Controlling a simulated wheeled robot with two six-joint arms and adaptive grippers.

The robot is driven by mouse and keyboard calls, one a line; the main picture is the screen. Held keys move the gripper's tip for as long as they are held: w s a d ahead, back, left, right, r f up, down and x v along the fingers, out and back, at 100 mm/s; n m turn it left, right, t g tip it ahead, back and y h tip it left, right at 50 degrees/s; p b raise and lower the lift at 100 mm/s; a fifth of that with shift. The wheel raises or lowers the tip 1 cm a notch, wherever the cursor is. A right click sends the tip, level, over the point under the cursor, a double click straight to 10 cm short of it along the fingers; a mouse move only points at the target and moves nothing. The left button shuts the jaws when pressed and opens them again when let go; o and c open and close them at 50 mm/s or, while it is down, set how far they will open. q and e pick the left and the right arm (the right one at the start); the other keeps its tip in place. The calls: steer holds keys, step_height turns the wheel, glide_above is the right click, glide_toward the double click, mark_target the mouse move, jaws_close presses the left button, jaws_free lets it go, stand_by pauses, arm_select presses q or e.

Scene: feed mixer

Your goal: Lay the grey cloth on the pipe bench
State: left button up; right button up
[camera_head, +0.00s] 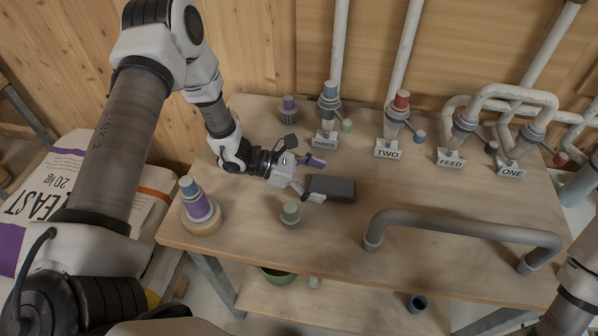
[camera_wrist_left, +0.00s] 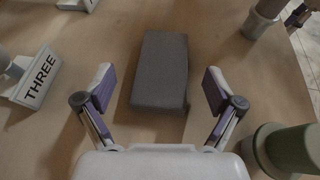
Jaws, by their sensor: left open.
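The grey cloth (camera_head: 332,188), a flat folded-looking block, lies on the wooden top of the pipe bench (camera_head: 400,275). In the left wrist view the cloth (camera_wrist_left: 160,75) lies straight ahead, between and slightly beyond the fingertips. My left gripper (camera_head: 312,178) is open and empty, just left of the cloth in the head view. Its two purple-padded fingers (camera_wrist_left: 160,92) point along the cloth's sides, with gaps at both sides in the wrist view. I cannot tell its exact height above the bench. My right gripper is out of view.
A green-topped cup (camera_head: 290,213) stands close to the gripper's near side. The THREE sign (camera_head: 325,141) and valves stand behind. A grey pipe handle (camera_head: 465,228) rises at the front right. Bench space between cloth and pipe is clear.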

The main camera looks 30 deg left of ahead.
arm_select(q)
steer(key=v, duration=1)
steer(key=shift+s+a, duration=0.2)
stand_by(0.8)
